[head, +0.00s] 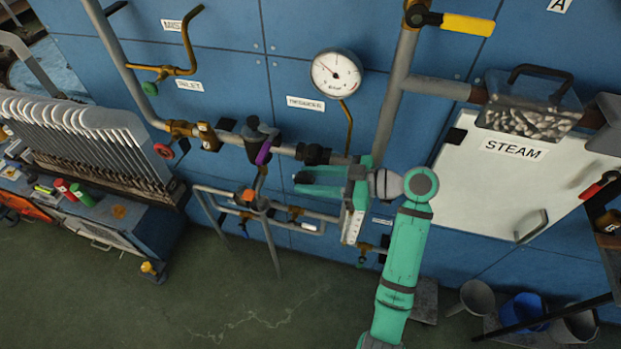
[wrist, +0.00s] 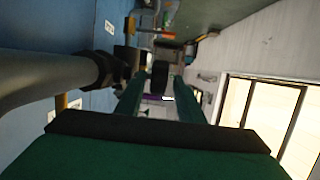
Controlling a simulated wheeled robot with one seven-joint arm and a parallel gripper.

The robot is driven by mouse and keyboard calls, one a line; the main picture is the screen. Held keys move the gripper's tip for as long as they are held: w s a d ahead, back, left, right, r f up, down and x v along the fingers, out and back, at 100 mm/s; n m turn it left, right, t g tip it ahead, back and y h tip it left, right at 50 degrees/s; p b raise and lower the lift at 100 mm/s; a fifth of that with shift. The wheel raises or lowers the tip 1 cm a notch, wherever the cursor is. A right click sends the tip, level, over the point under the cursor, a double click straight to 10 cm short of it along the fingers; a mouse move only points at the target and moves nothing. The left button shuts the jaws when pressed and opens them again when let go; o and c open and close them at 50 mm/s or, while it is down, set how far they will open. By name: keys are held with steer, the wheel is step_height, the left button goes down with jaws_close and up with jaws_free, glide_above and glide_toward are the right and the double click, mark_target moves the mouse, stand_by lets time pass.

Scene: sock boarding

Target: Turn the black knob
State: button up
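A dark valve with a black knob (head: 266,131) sits on the horizontal pipe against the blue panels, left of my gripper in the head view. A purple part (head: 264,153) hangs just below it. My gripper (head: 303,180) is open and empty, in front of the pipe, with its green fingers pointing left towards the valve. In the wrist view a black rounded part (wrist: 160,73), apparently the knob, shows beyond and between the two fingertips (wrist: 160,86). The purple part also shows between the fingers (wrist: 153,97). I see no contact.
A black pipe coupling (head: 313,154) lies close above my gripper. A pressure gauge (head: 336,74) is above it. An orange-topped valve (head: 246,195) and thin pipes stand at lower left. The white STEAM panel (head: 505,185) is at right. Open floor (head: 250,300) lies below.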

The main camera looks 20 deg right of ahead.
steer(key=v, duration=1)
steer(key=shift+s+d+r, duration=0.15)
steer(key=shift+s+d, duration=0.05)
steer(key=shift+d, duration=0.15)
